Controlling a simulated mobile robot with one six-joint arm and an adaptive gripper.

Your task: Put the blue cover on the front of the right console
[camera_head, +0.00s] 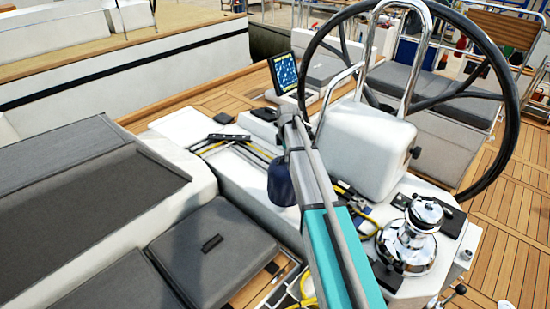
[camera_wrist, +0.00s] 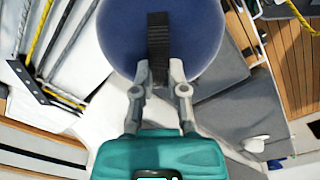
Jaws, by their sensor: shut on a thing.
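The blue cover is a rounded dark blue piece. In the head view the blue cover (camera_head: 281,183) hangs beside my arm, over the near left side of the white console (camera_head: 365,150). In the wrist view the cover (camera_wrist: 115,35) fills the top middle, with a black strap (camera_wrist: 158,30) across it. My gripper (camera_wrist: 160,74) is shut on the cover at this strap. In the head view my arm hides the gripper's fingers and part of the console. I cannot tell whether the cover touches anything below it.
A large black steering wheel (camera_head: 513,95) rises at the console. Grey cushions (camera_head: 212,250) are at lower left. Wooden deck (camera_head: 515,215) is open at right.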

